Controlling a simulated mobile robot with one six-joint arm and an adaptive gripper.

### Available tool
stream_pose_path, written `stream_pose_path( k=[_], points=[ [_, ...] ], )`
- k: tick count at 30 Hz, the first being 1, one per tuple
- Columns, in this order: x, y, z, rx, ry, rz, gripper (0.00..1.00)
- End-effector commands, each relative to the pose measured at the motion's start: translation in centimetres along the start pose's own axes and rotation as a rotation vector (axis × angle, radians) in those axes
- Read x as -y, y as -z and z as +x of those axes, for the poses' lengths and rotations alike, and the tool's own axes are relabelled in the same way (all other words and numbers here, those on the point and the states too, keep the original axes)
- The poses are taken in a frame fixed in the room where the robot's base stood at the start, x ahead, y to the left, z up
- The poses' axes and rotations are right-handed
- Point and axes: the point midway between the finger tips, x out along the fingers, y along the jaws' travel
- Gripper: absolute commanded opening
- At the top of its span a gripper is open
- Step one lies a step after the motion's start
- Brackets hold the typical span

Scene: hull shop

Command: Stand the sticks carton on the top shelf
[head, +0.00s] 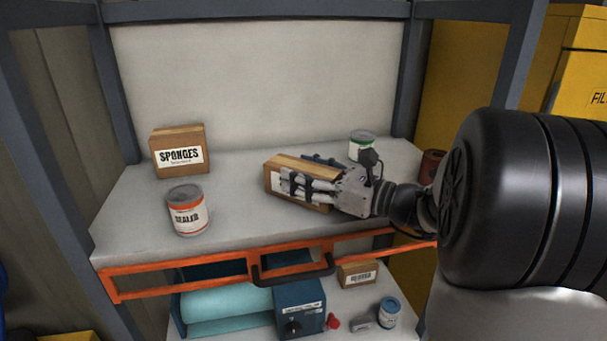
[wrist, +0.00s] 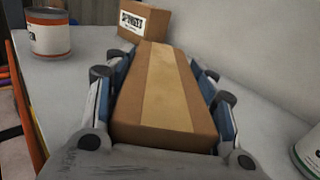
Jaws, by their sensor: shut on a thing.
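A long cardboard carton with a tan tape strip (wrist: 155,90) lies between the fingers of my gripper (wrist: 158,95). In the head view the carton (head: 287,164) is over the grey top shelf (head: 130,215), with a white label on its front partly hidden by the fingers. The gripper (head: 312,188) reaches in from the right and is shut on the carton's sides. The label's words cannot be read, so I cannot confirm that it is the sticks carton. Whether its base touches the shelf is unclear.
An orange rail (head: 210,269) edges the front. Free shelf lies between the sealer can and the held carton.

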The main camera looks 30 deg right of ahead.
Motion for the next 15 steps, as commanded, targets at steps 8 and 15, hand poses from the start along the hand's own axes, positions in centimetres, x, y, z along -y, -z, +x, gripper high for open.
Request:
stream_pose_path(
  k=[8,15],
  points=[
    [0.0,0.23,0.0,0.0,0.0,0.0,0.56],
    [0.0,0.21,0.0,0.0,0.0,0.0,0.72]
  ],
)
